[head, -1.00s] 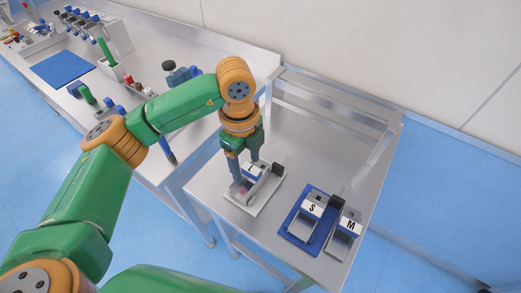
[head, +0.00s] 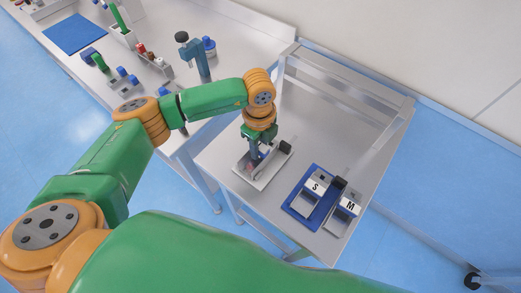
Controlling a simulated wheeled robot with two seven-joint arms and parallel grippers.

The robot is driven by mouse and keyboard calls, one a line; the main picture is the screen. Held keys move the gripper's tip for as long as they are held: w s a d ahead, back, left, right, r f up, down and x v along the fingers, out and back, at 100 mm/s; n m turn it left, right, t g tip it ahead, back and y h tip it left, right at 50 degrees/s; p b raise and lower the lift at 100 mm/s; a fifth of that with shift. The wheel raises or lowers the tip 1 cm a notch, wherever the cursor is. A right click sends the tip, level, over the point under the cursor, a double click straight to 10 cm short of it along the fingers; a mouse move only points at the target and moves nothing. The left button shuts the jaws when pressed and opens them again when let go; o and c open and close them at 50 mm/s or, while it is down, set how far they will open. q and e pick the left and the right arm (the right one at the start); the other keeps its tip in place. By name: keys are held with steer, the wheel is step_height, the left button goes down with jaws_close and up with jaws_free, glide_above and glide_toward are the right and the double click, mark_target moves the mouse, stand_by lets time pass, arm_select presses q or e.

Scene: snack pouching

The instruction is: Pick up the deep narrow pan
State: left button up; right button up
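Three small metal pans with dark handles are on the steel side table (head: 283,223). One pan (head: 268,166) is under my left gripper on a pale plate (head: 245,174), its label hidden. A pan marked S (head: 314,186) stands on a blue mat (head: 300,207). A pan marked M (head: 347,204) is to its right. Which one is the deep narrow pan I cannot tell for sure. My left gripper (head: 257,160) points down at the pan on the pale plate, its fingertips at pan level. Whether they grip it is too small to tell. My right gripper is out of view.
A raised metal rail (head: 345,88) runs along the back of the side table. The long bench on the left holds a blue mat (head: 76,34), a green-handled tool (head: 117,15) in a holder, and a blue-grey stand (head: 191,55).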

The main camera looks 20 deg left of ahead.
arm_select(q)
steer(key=shift+s, duration=0.1)
jaws_close()
steer(key=shift+w, duration=0.2)
step_height(320, 180, up, 10)
steer(key=b, duration=0.3)
